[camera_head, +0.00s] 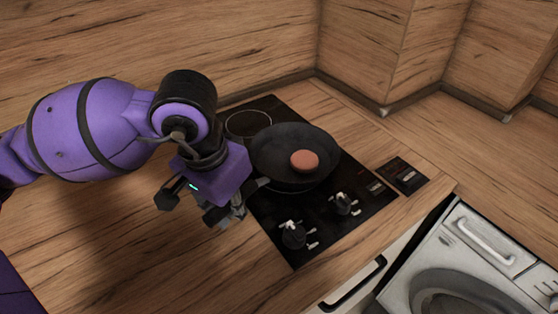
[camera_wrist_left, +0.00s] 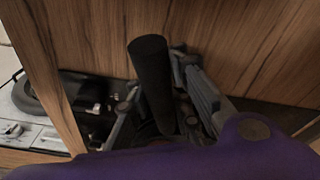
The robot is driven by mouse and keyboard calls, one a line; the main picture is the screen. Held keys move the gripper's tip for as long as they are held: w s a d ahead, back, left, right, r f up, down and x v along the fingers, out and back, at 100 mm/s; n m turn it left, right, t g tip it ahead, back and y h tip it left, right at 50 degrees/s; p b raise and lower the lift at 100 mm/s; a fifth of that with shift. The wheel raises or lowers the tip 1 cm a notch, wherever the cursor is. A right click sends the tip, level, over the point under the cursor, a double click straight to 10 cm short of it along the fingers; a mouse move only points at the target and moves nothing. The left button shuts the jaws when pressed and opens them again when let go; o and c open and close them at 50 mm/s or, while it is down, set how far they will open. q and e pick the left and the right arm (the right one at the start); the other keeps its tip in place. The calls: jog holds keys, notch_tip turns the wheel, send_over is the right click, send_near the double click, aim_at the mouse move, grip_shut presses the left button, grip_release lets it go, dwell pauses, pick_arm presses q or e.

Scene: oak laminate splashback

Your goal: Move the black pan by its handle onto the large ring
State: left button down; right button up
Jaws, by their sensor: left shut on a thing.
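The black pan (camera_head: 262,151) is over the middle of the black hob, with a round brown-orange piece (camera_head: 304,161) inside it. Its handle points toward the lower left, to my left gripper (camera_head: 238,208). My left gripper is shut on the handle; in the left wrist view the dark handle (camera_wrist_left: 150,75) stands between the fingers. One ring (camera_head: 248,124) shows at the hob's upper left, beside the pan. Any ring under the pan is hidden, so I cannot tell which ring is the large one. I cannot tell whether the pan touches the hob. My right gripper is out of view.
The hob (camera_head: 300,222) has control knobs (camera_head: 293,234) at its front, close to the pan and my gripper. A small black panel (camera_head: 409,180) is set in the worktop at right. Wooden walls stand behind. A white washing machine (camera_head: 470,250) is at lower right. The worktop at left is clear.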

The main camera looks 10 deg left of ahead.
pick_arm(q)
jog(key=c, duration=1.5)
grip_release()
jog(key=shift+o, duration=0.2)
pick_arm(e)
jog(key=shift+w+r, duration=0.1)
pick_arm(q)
jog(key=shift+s+f, duration=0.1)
jog(key=shift+s, duration=0.05)
jog(key=shift+s+a, duration=0.2)
jog(key=shift+s, duration=0.1)
jog(key=shift+s+a, duration=0.3)
jog(key=shift+s, duration=0.5)
jog(key=shift+s+a+p, duration=0.2)
jog(key=shift+s+p, duration=0.1)
jog(key=shift+s, duration=0.25)
jog(key=shift+s+a+p, duration=0.2)
jog(key=shift+s+p, duration=0.05)
jog(key=shift+s, duration=0.25)
jog(key=shift+s+a+p, duration=0.2)
jog(key=shift+s+p, duration=0.3)
jog(key=shift+p, duration=0.45)
jog(key=shift+s+a+p, duration=0.2)
jog(key=shift+s+p, duration=0.3)
jog(key=shift+p, duration=0.45)
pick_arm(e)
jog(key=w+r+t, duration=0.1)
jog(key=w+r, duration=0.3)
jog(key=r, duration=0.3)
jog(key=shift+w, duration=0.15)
